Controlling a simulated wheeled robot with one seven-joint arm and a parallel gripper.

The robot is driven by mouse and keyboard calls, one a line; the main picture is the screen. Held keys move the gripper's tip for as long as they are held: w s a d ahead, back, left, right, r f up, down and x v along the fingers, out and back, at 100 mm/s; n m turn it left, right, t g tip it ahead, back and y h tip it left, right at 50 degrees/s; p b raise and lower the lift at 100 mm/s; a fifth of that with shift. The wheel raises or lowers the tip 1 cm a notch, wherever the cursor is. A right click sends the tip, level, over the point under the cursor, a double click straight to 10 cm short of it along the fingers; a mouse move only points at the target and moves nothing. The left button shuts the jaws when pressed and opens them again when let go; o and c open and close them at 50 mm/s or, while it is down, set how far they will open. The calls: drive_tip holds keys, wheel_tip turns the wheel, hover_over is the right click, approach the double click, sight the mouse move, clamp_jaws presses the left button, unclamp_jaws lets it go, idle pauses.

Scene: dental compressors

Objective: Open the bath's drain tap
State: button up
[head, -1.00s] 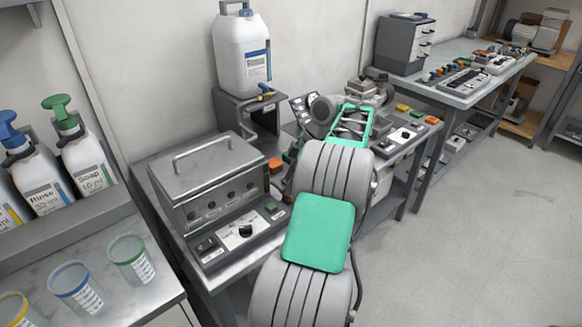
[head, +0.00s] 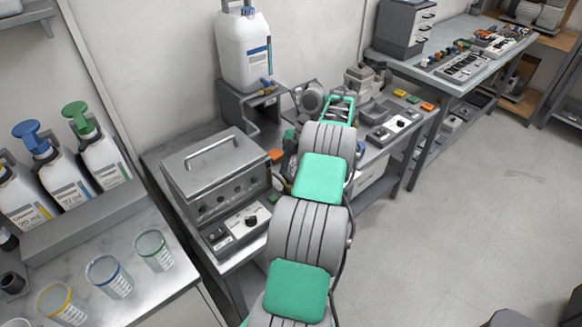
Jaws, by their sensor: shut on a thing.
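The bath (head: 214,178) is a grey metal box with a handled lid, on the bench left of my arm. Its lid is shut. A front panel with a dark knob (head: 250,221) sits at its lower front. I cannot make out the bath's drain tap; my arm covers much of the area right of the bath. A small orange piece (head: 275,155) shows beside the bath's right side, but I cannot tell what it is. My grey and green arm reaches up the middle of the view to the bench. My gripper's jaws are hidden behind the arm.
A white canister (head: 243,50) with a small tap (head: 267,86) stands on a raised grey stand behind the bath. Pump bottles (head: 100,150) and cups (head: 110,277) occupy the left counter. Another bench (head: 455,57) stands at the back right. The floor (head: 460,200) at right is largely clear.

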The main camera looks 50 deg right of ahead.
idle(0.3)
drive_tip(key=o, duration=1.4)
drive_tip(key=shift+c, duration=0.2)
drive_tip(key=p+v, duration=0.7)
drive_tip(key=p, duration=0.3)
drive_tip(key=shift+r, duration=0.4)
drive_tip(key=shift+d, duration=0.15)
